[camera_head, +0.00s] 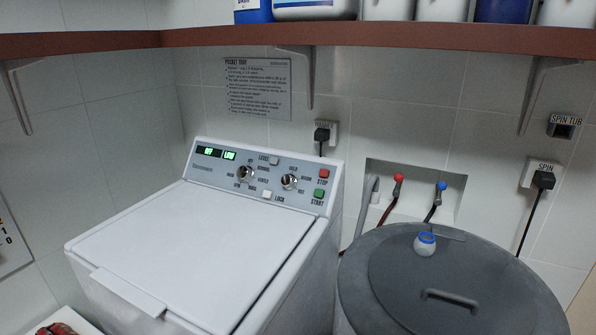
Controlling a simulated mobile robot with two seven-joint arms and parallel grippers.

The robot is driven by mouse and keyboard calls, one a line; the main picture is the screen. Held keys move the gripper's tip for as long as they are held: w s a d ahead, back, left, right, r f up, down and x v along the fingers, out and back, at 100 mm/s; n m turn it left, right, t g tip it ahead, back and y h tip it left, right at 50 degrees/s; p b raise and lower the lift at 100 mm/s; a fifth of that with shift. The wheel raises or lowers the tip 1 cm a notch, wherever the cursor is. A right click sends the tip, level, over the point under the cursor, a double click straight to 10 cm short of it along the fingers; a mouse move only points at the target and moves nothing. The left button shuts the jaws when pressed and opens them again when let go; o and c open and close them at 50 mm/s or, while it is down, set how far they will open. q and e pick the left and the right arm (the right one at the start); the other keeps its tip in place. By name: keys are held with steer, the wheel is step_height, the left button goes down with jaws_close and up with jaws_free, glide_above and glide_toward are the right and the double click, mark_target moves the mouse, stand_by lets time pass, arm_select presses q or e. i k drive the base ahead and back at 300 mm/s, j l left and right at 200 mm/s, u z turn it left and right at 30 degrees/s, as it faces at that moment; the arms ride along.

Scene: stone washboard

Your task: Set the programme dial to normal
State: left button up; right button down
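A white top-loading washing machine (190,245) stands at the left with its lid shut. Small words ring each dial, too small to read surely, so I cannot tell which is the programme dial or where either points. A lit green display (218,153) appears to read OFF and LOW. The panel also has a red STOP button (324,173), a green START button (318,194), a pale LOCK button (267,194) and a LEVEL button (274,161). Neither gripper is in view.
A grey round tub (400,290) with a handled lid stands close at the right, a small blue-capped white container (425,244) on it. A brown shelf (400,34) with bottles overhangs the back. Red and blue taps (398,178) sit in a wall recess.

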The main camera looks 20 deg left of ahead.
mark_target(245, 174)
steer(key=j+z, duration=0.85)
steer(key=k+j+z, duration=0.2)
steer(key=j, duration=0.2)
steer(key=k+j+z, duration=0.2)
steer(key=j, duration=0.15)
steer(key=k+j, duration=0.1)
steer(key=j, duration=0.2)
steer(key=k+j, duration=0.1)
steer(key=j, duration=0.15)
steer(key=k+j, duration=0.1)
steer(key=j, duration=0.2)
steer(key=z, duration=0.05)
